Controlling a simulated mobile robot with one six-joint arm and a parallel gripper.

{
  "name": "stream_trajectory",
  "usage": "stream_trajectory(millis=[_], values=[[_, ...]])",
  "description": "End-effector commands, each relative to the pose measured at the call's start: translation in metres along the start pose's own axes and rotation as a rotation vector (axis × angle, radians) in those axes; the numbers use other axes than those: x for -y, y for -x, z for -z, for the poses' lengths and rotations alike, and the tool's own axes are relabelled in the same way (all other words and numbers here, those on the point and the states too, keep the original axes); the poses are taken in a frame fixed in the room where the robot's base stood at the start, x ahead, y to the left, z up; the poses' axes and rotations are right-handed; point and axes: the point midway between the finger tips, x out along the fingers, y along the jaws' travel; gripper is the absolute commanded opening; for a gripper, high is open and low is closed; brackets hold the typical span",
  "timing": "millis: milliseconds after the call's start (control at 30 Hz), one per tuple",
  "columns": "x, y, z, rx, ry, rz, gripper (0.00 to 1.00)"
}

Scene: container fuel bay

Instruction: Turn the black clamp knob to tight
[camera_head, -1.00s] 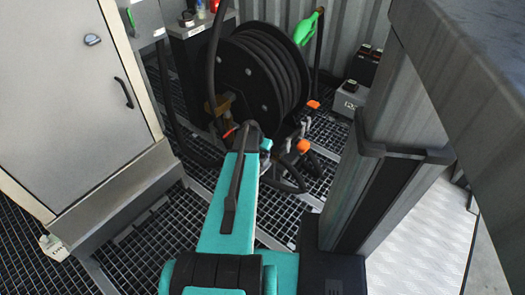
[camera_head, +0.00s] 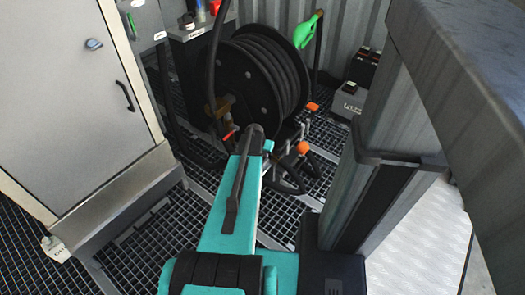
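My teal arm (camera_head: 234,195) reaches forward from the bottom of the view to the front of a black hose reel (camera_head: 262,75). Its far end lies among small grey and orange fittings, where my gripper is too small and too covered to make out, so its opening cannot be told. One orange fitting (camera_head: 302,148) shows just right of the arm's end, and another (camera_head: 311,107) shows higher up. The black clamp knob cannot be picked out with certainty among the dark parts there.
A grey cabinet (camera_head: 70,100) stands at left. A grey post (camera_head: 370,195) and a wide grey beam (camera_head: 465,70) block the right. A green nozzle (camera_head: 305,30) hangs behind the reel. Battery-like boxes (camera_head: 348,100) stand behind the post. Dark grating (camera_head: 120,265) covers the floor.

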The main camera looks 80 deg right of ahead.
Motion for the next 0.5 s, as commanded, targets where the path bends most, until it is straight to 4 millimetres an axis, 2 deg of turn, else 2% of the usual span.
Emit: stream_trajectory(millis=[33, 500], values=[[-0.0066, 0.0017, -0.0043, 0.015, 0.023, -0.001, 0.04], [-0.0101, -0.0002, -0.0035, 0.016, 0.281, 0.106, 0.04]])
